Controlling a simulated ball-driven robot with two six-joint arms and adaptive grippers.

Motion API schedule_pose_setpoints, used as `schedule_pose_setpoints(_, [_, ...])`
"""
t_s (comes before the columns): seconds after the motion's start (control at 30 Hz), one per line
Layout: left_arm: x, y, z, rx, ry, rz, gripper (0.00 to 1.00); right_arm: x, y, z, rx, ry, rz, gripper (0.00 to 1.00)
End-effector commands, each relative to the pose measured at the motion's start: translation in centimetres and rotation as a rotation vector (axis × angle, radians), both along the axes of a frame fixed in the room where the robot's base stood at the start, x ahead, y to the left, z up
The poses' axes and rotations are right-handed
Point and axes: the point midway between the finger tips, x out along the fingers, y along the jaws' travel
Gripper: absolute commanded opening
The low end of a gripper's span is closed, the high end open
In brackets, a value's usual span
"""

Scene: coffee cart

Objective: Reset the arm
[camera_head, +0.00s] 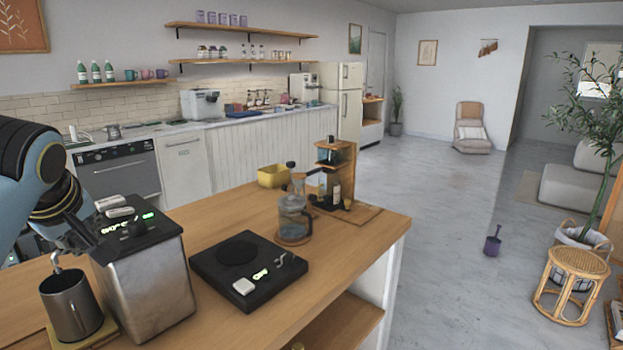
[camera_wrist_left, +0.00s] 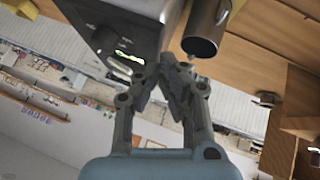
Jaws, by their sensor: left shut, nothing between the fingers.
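My left arm comes in at the left of the head view. Its dark gripper (camera_head: 82,236) is just left of the steel coffee machine (camera_head: 145,275) and above the steel pitcher (camera_head: 72,305). In the left wrist view the fingers of my left gripper (camera_wrist_left: 178,68) meet at their tips with nothing between them. The coffee machine with its lit display (camera_wrist_left: 125,55) is to the left of the fingers there. The pitcher (camera_wrist_left: 203,30) is just beyond the tips, apart from them. My right gripper is in neither view.
A black scale (camera_head: 247,270) with a white block lies right of the coffee machine on the wooden counter (camera_head: 205,215). A glass French press (camera_head: 293,215), a yellow bin (camera_head: 272,176) and a wooden bottle rack (camera_head: 335,170) stand farther back.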

Motion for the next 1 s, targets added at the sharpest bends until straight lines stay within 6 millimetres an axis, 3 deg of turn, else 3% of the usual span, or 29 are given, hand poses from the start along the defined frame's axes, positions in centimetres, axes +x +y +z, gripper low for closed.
schedule_pose_setpoints(0.17, [-4.9, -1.4, -4.1, 0.064, 0.113, -0.165, 0.00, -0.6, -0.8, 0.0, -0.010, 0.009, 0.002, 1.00])
schedule_pose_setpoints(0.4, [-14.1, -3.8, -9.2, 0.162, 0.292, -0.480, 0.00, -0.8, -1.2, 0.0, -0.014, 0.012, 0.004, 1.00])
schedule_pose_setpoints(0.7, [-24.2, -6.3, -11.8, 0.238, 0.441, -0.826, 0.00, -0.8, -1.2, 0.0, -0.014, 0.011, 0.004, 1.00])
schedule_pose_setpoints(0.9, [-29.5, -7.5, -12.1, 0.267, 0.505, -1.015, 0.00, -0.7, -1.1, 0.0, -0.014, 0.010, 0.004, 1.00])
schedule_pose_setpoints(1.0, [-28.3, -7.2, -16.0, 0.260, 0.512, -1.003, 0.00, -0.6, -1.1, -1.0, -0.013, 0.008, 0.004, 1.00])
